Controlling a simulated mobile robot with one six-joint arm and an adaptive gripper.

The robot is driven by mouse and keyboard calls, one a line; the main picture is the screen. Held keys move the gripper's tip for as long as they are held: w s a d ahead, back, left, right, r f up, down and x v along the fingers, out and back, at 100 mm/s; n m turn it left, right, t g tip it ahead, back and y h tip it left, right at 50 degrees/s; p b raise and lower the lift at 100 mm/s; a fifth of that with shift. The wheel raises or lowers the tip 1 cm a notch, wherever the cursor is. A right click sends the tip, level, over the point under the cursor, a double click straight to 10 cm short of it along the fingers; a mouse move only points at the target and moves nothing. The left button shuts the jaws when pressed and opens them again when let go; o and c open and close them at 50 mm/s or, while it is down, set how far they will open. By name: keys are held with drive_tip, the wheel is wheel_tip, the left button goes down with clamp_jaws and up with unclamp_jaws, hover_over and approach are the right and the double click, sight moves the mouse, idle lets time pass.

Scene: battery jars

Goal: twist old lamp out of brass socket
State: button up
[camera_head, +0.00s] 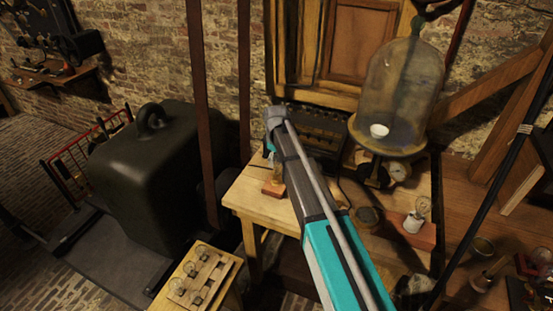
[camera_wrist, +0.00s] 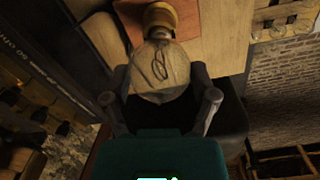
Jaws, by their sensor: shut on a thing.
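The old lamp (camera_wrist: 158,72), a clear glass bulb with a dark looped filament, sits between the two fingers of my gripper (camera_wrist: 159,82) in the wrist view. My gripper is shut on the glass. The brass socket (camera_wrist: 160,17) is at the lamp's far end, in line with it; I cannot tell whether the threads are still engaged. In the head view the brass socket (camera_head: 278,174) stands on a small reddish wooden base (camera_head: 273,189) on the workbench (camera_head: 250,198). My arm hides most of the lamp there.
A glass bell jar (camera_head: 402,90) stands behind, to the right. Another bulb (camera_head: 424,206) in a white holder is at the bench's right. A wooden rack (camera_head: 226,264) with several bulbs is at the lower front. A large dark weight (camera_head: 150,175) stands left.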

drive_tip(key=shift+s+n, duration=0.15)
drive_tip(key=shift+n, duration=1.05)
drive_tip(key=shift+n, duration=0.3)
drive_tip(key=n, duration=0.4)
drive_tip(key=shift+n, duration=0.9)
drive_tip(key=shift+n, duration=2.7)
drive_tip(key=shift+r+p, duration=1.3)
